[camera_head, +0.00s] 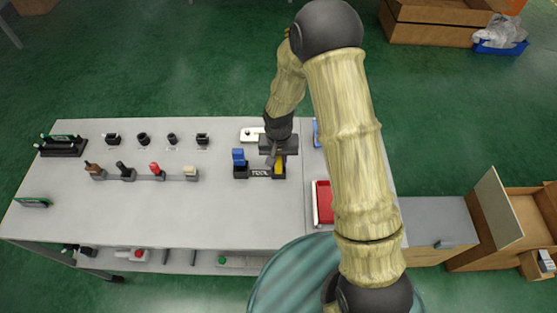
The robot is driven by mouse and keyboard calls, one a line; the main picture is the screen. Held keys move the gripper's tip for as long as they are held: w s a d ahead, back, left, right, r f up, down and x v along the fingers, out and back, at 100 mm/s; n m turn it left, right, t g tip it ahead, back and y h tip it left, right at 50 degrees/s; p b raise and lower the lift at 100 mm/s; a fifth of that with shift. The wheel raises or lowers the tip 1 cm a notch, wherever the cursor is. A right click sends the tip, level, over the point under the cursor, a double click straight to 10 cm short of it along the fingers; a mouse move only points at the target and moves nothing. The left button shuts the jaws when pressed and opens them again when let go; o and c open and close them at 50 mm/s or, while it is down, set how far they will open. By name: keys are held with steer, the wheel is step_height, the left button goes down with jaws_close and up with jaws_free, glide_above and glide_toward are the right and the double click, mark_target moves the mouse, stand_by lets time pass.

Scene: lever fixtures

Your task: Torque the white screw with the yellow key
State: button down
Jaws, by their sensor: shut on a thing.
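The yellow key (280,164) is at the right end of the black tool holder (259,175), which is marked "TOOL". My gripper (271,158) points down over this end and is shut on the yellow key, partly hiding it. I cannot tell whether the key is seated in the holder or lifted slightly. A blue key (238,156) stands at the holder's left end.
Lever fixtures (154,171) with brown, black, red and cream handles stand on the left of the table (150,220). Several small black fixtures (143,139) form a row behind. A red tray (322,203) lies at the right. The table's front is clear.

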step_height(320, 180, up, 10)
steer(key=shift+w+f+b, duration=0.1)
steer(key=shift+f+b, duration=0.05)
steer(key=shift+b, duration=0.5)
steer(key=shift+s, duration=0.2)
steer(key=c, duration=1.9)
jaws_free()
steer(key=shift+w, duration=0.1)
jaws_close()
